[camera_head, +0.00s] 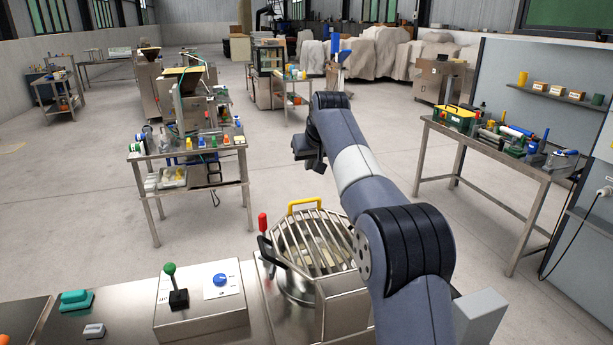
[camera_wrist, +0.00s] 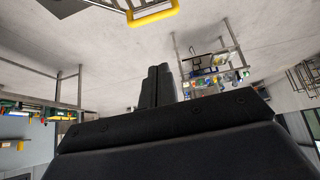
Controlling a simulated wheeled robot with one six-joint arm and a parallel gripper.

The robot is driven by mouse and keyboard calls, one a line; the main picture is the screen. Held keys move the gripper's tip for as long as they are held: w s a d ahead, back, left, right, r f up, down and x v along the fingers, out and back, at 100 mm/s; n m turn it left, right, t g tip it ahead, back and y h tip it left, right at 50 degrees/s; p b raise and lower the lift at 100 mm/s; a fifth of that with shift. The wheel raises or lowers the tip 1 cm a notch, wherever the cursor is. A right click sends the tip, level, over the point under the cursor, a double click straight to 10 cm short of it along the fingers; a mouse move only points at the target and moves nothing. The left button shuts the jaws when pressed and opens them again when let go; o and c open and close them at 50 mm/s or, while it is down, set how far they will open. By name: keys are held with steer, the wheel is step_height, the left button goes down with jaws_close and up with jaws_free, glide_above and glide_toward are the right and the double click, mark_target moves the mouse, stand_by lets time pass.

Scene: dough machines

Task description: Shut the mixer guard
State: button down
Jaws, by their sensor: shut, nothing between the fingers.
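The mixer guard (camera_head: 322,240) is a grille of metal bars over the steel mixer bowl (camera_head: 291,284) in the head view. Its yellow handle (camera_head: 304,202) is at the far edge. I cannot tell whether the guard lies fully flat or is partly raised. My gripper (camera_head: 318,168) is above and beyond the handle in the head view, partly hidden by my wrist. In the wrist view my gripper (camera_wrist: 159,71) is shut and empty. The yellow handle (camera_wrist: 153,16) shows at the top of that view, apart from the fingertips.
A red-knobbed lever (camera_head: 263,223) stands left of the guard. A control box with a green-knobbed lever (camera_head: 170,270) and a blue dial (camera_head: 220,280) is further left. Steel tables with tools (camera_head: 190,148) (camera_head: 490,150) stand beyond. The floor between them is clear.

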steer(key=p, duration=0.2)
glide_above(306, 213)
step_height(306, 213, down, 7)
step_height(306, 213, down, 2)
steer(key=shift+w+a+f, duration=0.1)
steer(key=shift+s+f, duration=0.25)
steer(key=shift+f, duration=0.85)
steer(key=shift+f+b, duration=0.6)
steer(key=shift+f, duration=0.25)
steer(key=shift+w+r, duration=0.1)
steer(key=b+v, duration=0.2)
steer(key=v, duration=0.9)
